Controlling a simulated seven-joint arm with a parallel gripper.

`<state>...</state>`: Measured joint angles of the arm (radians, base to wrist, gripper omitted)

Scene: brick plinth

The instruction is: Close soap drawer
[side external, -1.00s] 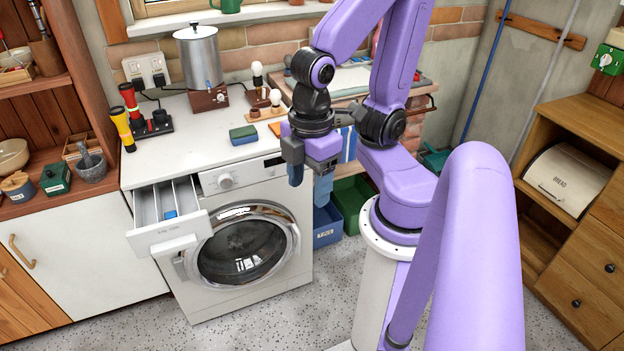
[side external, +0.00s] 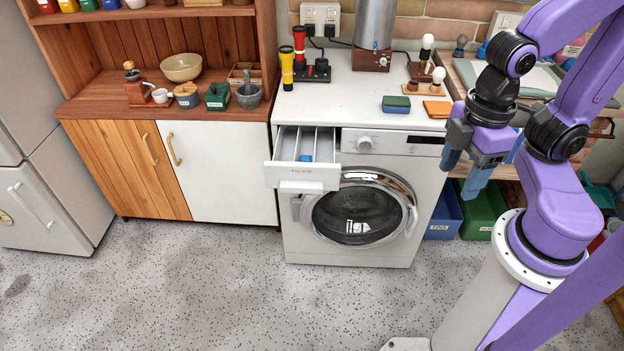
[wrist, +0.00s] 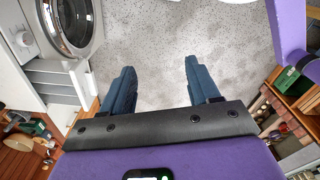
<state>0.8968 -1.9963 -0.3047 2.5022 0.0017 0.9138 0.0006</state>
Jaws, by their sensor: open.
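The soap drawer (side external: 303,174) is pulled out of the upper left of the white washing machine (side external: 390,250). It has compartments, with a small blue piece inside. In the wrist view the drawer (wrist: 58,82) shows at the left, beside the round door. My gripper (side external: 462,172) hangs in front of the machine's right edge, to the right of the drawer and apart from it. Its blue fingers point down. In the wrist view the fingers (wrist: 154,88) are spread apart with only floor between them.
A sponge (side external: 396,104) and an orange cloth (side external: 437,109) lie on the machine's top. The round door (side external: 357,212) is shut. Green and blue bins (side external: 484,212) stand right of the machine. The floor (side external: 200,290) in front is clear.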

